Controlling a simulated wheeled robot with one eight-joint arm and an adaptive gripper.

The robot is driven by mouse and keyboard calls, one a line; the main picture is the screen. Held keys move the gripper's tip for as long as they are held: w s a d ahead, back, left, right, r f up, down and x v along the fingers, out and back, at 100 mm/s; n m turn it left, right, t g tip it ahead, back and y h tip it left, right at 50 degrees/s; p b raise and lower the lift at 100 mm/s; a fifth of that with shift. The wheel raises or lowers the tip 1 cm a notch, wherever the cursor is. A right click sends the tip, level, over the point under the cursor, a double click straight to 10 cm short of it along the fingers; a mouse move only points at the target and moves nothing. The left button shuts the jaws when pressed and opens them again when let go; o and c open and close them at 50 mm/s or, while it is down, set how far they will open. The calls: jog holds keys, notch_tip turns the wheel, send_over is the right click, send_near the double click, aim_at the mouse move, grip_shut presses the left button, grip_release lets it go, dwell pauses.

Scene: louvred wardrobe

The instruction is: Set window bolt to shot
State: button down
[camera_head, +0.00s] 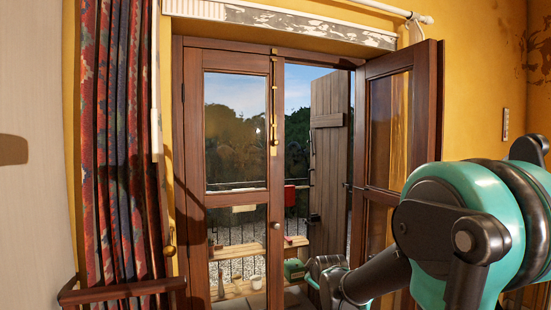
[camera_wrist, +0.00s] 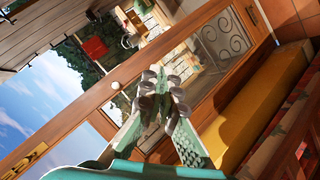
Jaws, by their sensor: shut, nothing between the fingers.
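The window (camera_head: 235,195) is a brown wooden double casement with glass panes. Its left leaf stands in the frame, and its right leaf (camera_head: 390,140) is swung open. The brass window bolt (camera_head: 274,100) runs vertically along the upper right stile of the left leaf, reaching close to the top frame. In the wrist view, brass fittings (camera_wrist: 24,162) show at the lower left, on the tilted stile. My gripper (camera_wrist: 165,78) is shut and empty in front of the left leaf, well below the bolt. It also shows small in the head view (camera_head: 325,268), partly hidden by my arm.
A round knob (camera_head: 276,226) sits lower on the same stile. A plank shutter (camera_head: 328,150) stands open outside. The open right leaf stands close to my arm.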

aim_at(275, 142)
jog(key=w+a+r+n+t+y, duration=0.1)
jog(key=w+a+r+n+t, duration=0.2)
jog(key=w+r+n, duration=0.4)
jog(key=w+a+r+n+t+y, duration=0.1)
jog(key=w+a+r+n+t, duration=0.3)
jog(key=w+r, duration=0.7)
jog(key=w+a+r+n+t+y, duration=0.2)
jog(key=w+r+n+t, duration=0.5)
jog(key=r, duration=0.5)
jog(key=w+a+n, duration=0.1)
jog(key=w+n, duration=0.1)
jog(key=w, duration=0.1)
jog(key=shift+a+n, duration=0.3)
jog(key=shift+s+d+r+x, duration=0.2)
jog(key=shift+d+r+x, duration=0.15)
jog(key=shift+x, duration=1.8)
jog(key=shift+s+d+r+x, duration=0.2)
jog(key=shift+d+x, duration=0.1)
jog(key=shift+x, duration=1.85)
jog(key=shift+s+d+r+x, duration=0.15)
jog(key=shift+d+r+x, duration=0.2)
jog(key=shift+x, duration=1.8)
